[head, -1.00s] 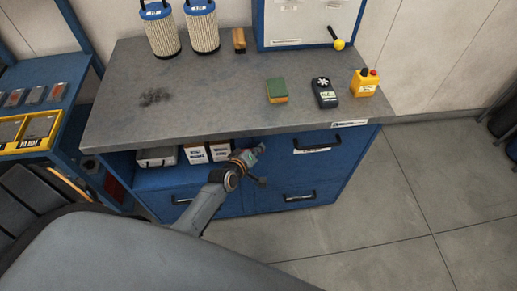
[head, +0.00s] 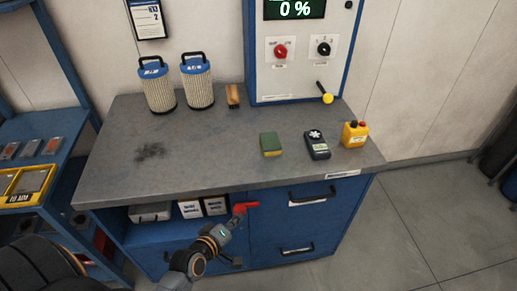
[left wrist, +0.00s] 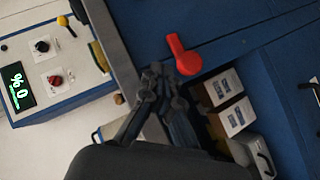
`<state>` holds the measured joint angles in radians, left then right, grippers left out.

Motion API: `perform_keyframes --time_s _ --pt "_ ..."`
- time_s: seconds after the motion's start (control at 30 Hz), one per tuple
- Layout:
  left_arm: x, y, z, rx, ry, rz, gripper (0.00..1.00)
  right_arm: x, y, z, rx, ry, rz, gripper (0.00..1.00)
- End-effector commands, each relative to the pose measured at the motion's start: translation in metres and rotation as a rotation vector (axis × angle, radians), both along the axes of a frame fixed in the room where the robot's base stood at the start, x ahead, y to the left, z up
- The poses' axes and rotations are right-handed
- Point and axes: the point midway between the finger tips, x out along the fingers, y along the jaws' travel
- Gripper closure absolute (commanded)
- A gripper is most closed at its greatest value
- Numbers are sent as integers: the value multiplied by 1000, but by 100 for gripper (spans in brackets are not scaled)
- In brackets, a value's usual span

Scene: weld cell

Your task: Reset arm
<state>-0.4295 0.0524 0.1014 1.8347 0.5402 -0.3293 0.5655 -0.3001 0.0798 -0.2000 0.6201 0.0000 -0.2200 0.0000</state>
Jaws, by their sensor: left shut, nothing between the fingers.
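My left gripper (head: 238,218) is in front of the blue cabinet below the bench top, just short of a red lever (head: 247,206). In the left wrist view my left gripper (left wrist: 164,82) has its dark fingers together, with nothing between them. The red lever also shows in that view (left wrist: 184,56), apart from the fingers, against the blue cabinet front. My right gripper is in neither view.
The grey bench top (head: 215,155) bears two filters (head: 157,90), a wooden block (head: 233,95), a green-yellow sponge (head: 270,144), a dark meter (head: 316,145) and a yellow button box (head: 355,134). White boxes (head: 203,207) stand on the open shelf. A control panel (head: 300,60) reads 0 %.

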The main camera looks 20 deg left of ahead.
Motion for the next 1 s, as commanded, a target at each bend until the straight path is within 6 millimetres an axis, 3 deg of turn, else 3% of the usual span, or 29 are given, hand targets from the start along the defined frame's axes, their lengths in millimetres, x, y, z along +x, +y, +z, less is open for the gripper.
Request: perform_keyframes --time_s 0.13,0.23,0.37,0.47,0.6,0.67,0.8,0.9,1.0 --pt "-1 0 -1 2 3 -1 100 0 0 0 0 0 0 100" --pt "-5 -2 -21 25 35 -15 100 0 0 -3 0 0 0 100" --pt "-26 -11 -88 116 145 -76 100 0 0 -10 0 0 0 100" --pt "-56 -20 -157 222 263 -163 100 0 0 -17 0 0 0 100" --pt "-115 -31 -247 377 430 -327 100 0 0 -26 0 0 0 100" --pt "-145 -35 -281 441 499 -410 100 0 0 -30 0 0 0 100" --pt "-224 -38 -350 587 648 -629 100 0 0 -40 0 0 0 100" --pt "-278 -35 -384 671 733 -783 100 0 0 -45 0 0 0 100" --pt "-320 -29 -404 729 792 -910 100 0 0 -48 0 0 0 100"
